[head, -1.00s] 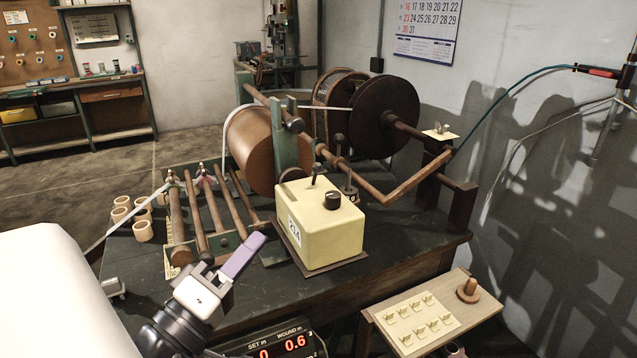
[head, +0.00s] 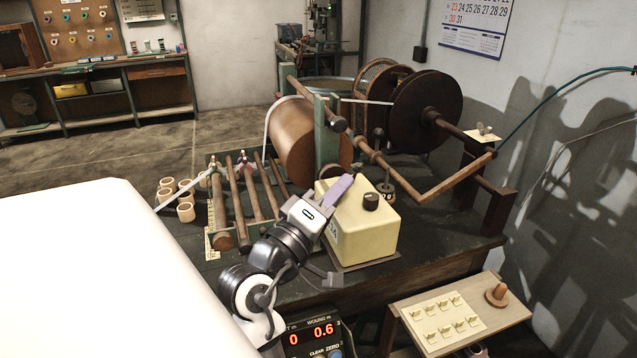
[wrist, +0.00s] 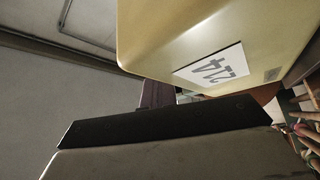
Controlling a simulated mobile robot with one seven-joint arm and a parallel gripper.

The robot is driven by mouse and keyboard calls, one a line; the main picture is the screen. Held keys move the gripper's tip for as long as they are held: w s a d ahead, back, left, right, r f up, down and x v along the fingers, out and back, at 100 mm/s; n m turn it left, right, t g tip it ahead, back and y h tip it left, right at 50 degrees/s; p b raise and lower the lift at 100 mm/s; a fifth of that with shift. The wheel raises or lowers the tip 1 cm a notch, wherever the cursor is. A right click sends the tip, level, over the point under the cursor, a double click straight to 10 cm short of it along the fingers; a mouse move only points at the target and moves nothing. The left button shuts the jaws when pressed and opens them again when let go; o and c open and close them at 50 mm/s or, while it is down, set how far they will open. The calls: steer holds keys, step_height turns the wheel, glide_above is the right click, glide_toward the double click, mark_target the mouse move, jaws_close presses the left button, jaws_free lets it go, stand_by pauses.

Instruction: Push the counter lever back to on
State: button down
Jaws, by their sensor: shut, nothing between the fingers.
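My gripper (head: 341,187) is shut and empty, its purple fingers at the left edge of the yellow box (head: 372,236). I cannot tell whether they touch it. A dark knob (head: 371,201) stands on the box top. The box's thin black lever is hidden behind my gripper. An upright rod with a dark round top (head: 379,134) stands behind the box; I cannot tell which is the counter lever. In the wrist view the box (wrist: 215,25), with a number label (wrist: 212,65), is close above the purple fingers (wrist: 158,95).
The winding machine's brown drum (head: 300,140) and dark disc (head: 425,110) stand behind the box. Wooden rollers (head: 243,195) lie left of it. A red display (head: 318,333) reads 0.6. A side shelf (head: 480,335) with pale clips is at lower right.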

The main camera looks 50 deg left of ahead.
steer(key=shift+x, duration=0.8)
steer(key=shift+p, duration=0.3)
steer(key=shift+a+r+n+p, duration=0.1)
steer(key=shift+r+n+p, duration=0.05)
steer(key=shift+n+p, duration=0.25)
